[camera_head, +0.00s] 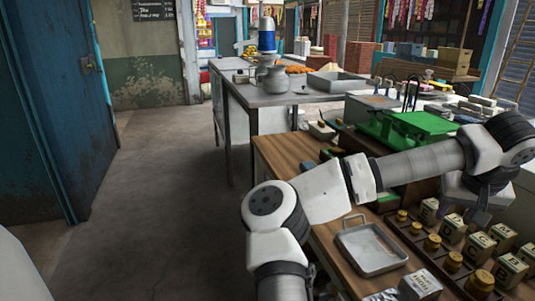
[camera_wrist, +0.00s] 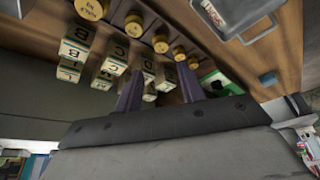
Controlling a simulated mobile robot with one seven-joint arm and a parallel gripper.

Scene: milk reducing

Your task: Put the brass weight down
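Several brass weights stand in a row in a dark wooden rack; one middle weight (camera_head: 432,242) is clear in the head view. The largest (camera_head: 481,283) is at the near right end. In the wrist view the weights (camera_wrist: 133,22) run from the upper left toward the middle, smaller toward the fingers. My gripper (camera_head: 478,208) hangs over the far side of the rack, above the lettered blocks. In the wrist view my gripper's two fingers (camera_wrist: 159,90) stand apart, with lettered blocks visible beyond the gap. I see no weight held between them.
Lettered cream blocks (camera_head: 479,248) stand in rows beside the weights. A shallow metal pan (camera_head: 371,250) with a handle lies left of the rack. A labelled box (camera_head: 420,285) is at the near edge. A green object (camera_head: 420,124) stands behind my arm. Open floor (camera_head: 170,220) lies left.

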